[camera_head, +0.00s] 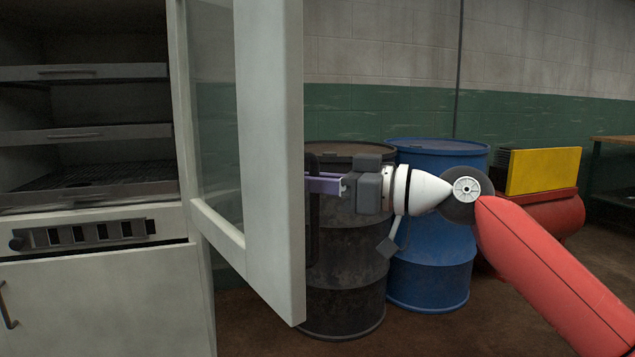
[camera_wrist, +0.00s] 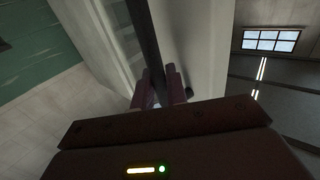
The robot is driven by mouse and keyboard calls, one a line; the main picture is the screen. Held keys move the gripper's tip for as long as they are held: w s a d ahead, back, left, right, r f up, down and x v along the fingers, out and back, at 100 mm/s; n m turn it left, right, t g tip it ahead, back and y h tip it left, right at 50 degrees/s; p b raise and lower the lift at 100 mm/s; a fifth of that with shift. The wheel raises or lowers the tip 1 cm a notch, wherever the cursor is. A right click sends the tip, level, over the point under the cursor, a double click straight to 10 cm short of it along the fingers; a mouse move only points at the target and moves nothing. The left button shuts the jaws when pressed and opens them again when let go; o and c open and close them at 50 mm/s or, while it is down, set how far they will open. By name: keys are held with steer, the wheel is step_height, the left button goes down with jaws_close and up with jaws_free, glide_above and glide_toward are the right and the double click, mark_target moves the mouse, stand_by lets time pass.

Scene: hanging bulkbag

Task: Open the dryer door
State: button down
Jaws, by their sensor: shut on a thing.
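The dryer (camera_head: 100,285) stands at the left in the head view, a pale cabinet with dark shelves inside. Its glazed door (camera_head: 270,150) stands open, swung out toward me, its edge facing the middle of the picture. A dark vertical handle (camera_head: 312,215) is on the door's outer face. My gripper (camera_head: 318,184) reaches in from the right and is shut on the handle; the fingertips are partly hidden by the door edge. In the wrist view the fingers (camera_wrist: 161,88) close around the dark handle bar (camera_wrist: 146,40) beside the pale door (camera_wrist: 195,45).
A black drum (camera_head: 345,275) and a blue drum (camera_head: 432,255) stand close behind my gripper. A red tank with a yellow panel (camera_head: 543,170) is farther right, with a workbench (camera_head: 615,165) at the right edge. Brown floor shows in front of the drums.

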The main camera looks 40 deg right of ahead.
steer(key=shift+r, duration=0.2)
steer(key=c, duration=1.5)
jaws_free()
steer(key=shift+w+f, duration=0.1)
steer(key=shift+f, duration=0.05)
steer(key=v, duration=0.7)
steer(key=shift+s+d, duration=0.2)
steer(key=shift+s, duration=0.1)
steer(key=s+a+f+m+g+h+p, duration=0.1)
steer(key=s+a+f+h, duration=0.1)
steer(key=a, duration=0.5)
steer(key=s+a+f+g+h+p, duration=0.2)
steer(key=a, duration=0.5)
steer(key=a+f+m+g+h+p, duration=0.1)
steer(key=a+f+m+g+h, duration=0.1)
steer(key=f, duration=0.5)
steer(key=a+f+m+g+h+p, duration=0.1)
steer(key=a+f+m+g+h, duration=0.1)
steer(key=f, duration=0.5)
steer(key=s+a+f+m+g+h, duration=0.1)
steer(key=a+f+g+h, duration=0.1)
steer(key=f, duration=0.6)
steer(key=shift+m+p, duration=0.4)
